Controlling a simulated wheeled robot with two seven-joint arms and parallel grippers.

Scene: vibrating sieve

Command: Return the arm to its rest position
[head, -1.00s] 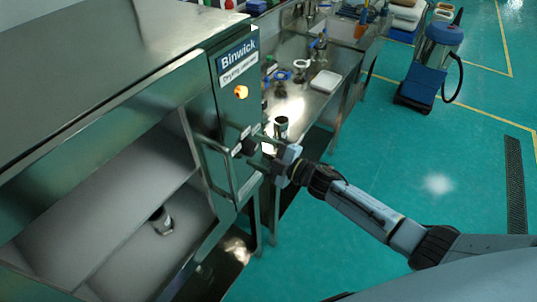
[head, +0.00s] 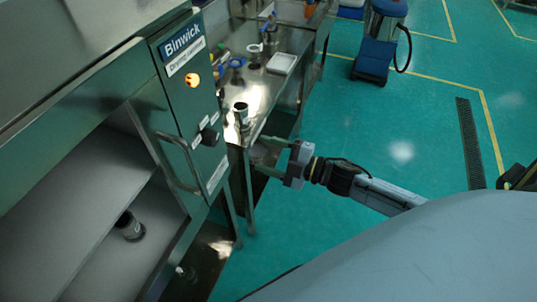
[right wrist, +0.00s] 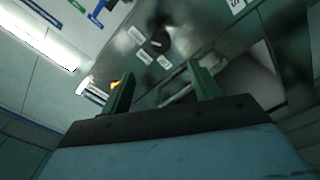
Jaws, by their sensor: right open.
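My right gripper (head: 262,157) is open and empty in the head view, with its fingers pointing left toward the cabinet. It hangs in free air just right of the drying cabinet (head: 189,95), apart from the black knob (head: 210,137) and the handle (head: 180,160). In the right wrist view the two green fingers (right wrist: 163,92) are spread with nothing between them. The knob (right wrist: 159,41) shows beyond them. My left gripper is not in view.
A lit orange button (head: 192,79) is on the cabinet's panel. A dark cup (head: 241,114) stands on the steel bench, with a white tray (head: 282,63) behind it. Another cup (head: 129,226) stands inside the open cabinet.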

